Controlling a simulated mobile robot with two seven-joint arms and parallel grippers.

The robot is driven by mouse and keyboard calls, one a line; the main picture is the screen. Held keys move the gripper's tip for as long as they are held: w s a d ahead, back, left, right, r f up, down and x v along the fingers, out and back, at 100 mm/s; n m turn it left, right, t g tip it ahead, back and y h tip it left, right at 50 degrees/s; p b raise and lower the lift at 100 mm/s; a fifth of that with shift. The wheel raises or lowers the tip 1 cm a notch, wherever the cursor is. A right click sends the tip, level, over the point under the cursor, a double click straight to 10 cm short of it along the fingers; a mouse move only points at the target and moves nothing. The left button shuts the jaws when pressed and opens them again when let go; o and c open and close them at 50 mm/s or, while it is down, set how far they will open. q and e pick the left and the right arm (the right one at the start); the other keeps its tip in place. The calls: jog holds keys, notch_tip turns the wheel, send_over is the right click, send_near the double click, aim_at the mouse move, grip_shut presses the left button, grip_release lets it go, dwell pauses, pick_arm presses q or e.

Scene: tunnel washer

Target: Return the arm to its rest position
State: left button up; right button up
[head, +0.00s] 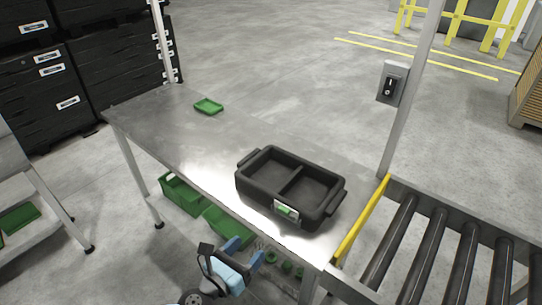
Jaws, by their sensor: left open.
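My right gripper is out of view.
A small green tray (208,106) lies at the table's far left. Green bins (182,194) sit below the table. A yellow bar (361,220) separates the table from a roller conveyor (428,255) at right. A post carries a switch box (392,83). Black crates (118,62) stand behind left.

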pick_arm(q)
jog(key=s+a+f+m+g+y, duration=0.1)
jog(key=s+a+f+m+y, duration=0.1)
jog(key=m, duration=0.9)
jog(key=s+a+f+m+g+y+p, duration=0.1)
jog(key=s+a+f+m+y, duration=0.1)
jog(key=s+a+f+m, duration=0.3)
jog(key=s+a+f+m+g+y+p, duration=0.1)
jog(key=s+m, duration=0.7)
jog(key=m, duration=0.9)
jog(key=a+f+g+y, duration=0.1)
jog(key=a+f, duration=0.1)
jog(key=a, duration=0.1)
jog(key=shift+s+a+f+m, duration=0.3)
jog(key=shift+a+f, duration=0.05)
jog(key=shift+f, duration=0.05)
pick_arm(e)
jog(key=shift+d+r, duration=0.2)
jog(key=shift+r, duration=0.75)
